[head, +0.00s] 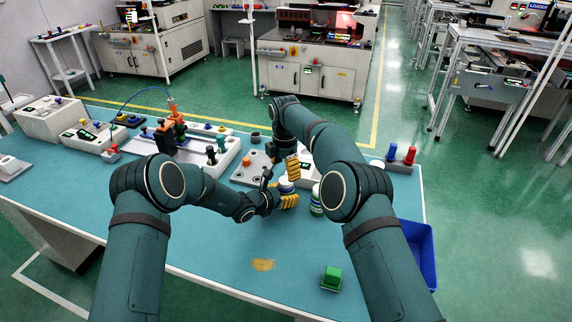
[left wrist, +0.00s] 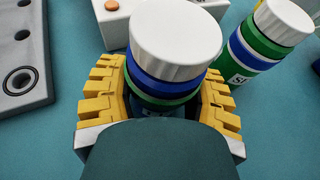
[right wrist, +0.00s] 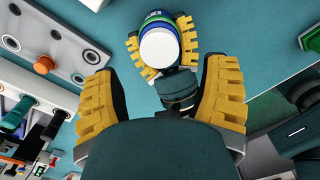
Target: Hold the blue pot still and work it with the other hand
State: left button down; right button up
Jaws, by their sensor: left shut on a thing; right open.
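The blue pot (head: 286,187) is a round jar with a wide white lid, a blue band under it and a green band lower down. It stands upright at the middle of the table. My left gripper (head: 287,195) is shut on its body from the side, with yellow fingers on both sides in the left wrist view (left wrist: 160,85). My right gripper (head: 293,168) is open just above the pot. In the right wrist view the pot's white lid (right wrist: 160,48) lies beyond the open, empty fingers (right wrist: 163,72). The pot's lower part is hidden.
A second jar (left wrist: 268,35), banded green, white and blue, stands close to the right of the pot. A grey plate with holes (left wrist: 22,55) lies to the left. A green block (head: 331,277) sits near the front edge and a blue bin (head: 418,250) at the right.

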aim_at(286, 180)
jog(key=shift+d+r+n, duration=0.15)
jog(key=shift+r+n, duration=1.55)
jog(key=shift+r, duration=0.1)
jog(key=shift+f, duration=4.05)
jog(key=shift+c, duration=0.2)
grip_shut()
jog(key=shift+m, duration=0.3)
